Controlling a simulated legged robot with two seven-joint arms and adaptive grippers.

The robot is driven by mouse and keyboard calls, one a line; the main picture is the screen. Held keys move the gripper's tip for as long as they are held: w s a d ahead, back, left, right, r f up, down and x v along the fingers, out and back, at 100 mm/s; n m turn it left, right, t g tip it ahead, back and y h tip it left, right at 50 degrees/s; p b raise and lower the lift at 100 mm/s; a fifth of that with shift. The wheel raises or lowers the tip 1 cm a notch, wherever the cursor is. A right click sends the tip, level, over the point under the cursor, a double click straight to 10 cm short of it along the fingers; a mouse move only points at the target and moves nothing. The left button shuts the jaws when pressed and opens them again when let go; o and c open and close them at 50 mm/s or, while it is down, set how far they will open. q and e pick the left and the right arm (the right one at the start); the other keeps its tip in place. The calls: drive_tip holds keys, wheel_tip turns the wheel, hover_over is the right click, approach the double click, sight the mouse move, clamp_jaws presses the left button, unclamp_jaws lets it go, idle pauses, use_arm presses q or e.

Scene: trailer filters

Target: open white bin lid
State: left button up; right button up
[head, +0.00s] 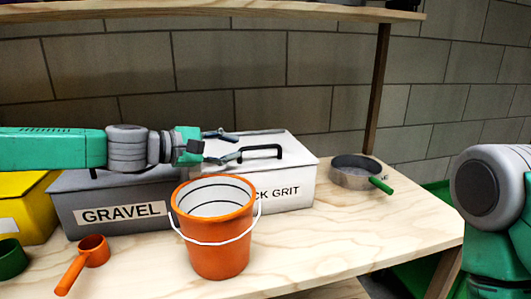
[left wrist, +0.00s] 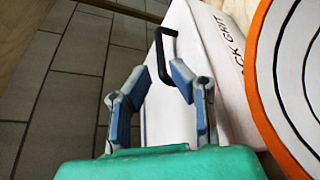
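The white bin (head: 290,195) stands on the wooden table, with "CK GRIT" visible on its front and the orange bucket hiding part of it. Its lid (head: 295,160) is shut and carries a black handle (head: 260,151). My left gripper (head: 235,146) comes in from the left over the lid, its fingers open and empty, just left of the handle. In the left wrist view, the gripper (left wrist: 158,82) shows its two fingers apart, with the black handle (left wrist: 162,58) ahead of them above the white lid (left wrist: 180,35). My right gripper is out of view.
An orange bucket (head: 222,245) stands in front of the white bin. A grey gravel bin (head: 120,195) and a yellow bin (head: 25,205) stand to its left. An orange scoop (head: 92,252) lies at front left. A round pan (head: 355,170) sits to the right, with bare table around it.

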sight(257, 147)
use_arm(q)
drive_tip(key=b+x, duration=0.1)
drive_tip(key=x, duration=0.7)
drive_tip(key=shift+w+d+f+b, duration=0.2)
drive_tip(key=shift+w+b, duration=0.1)
drive_tip(key=shift+w+d, duration=0.2)
drive_tip(key=shift+d, duration=0.1)
clamp_jaws()
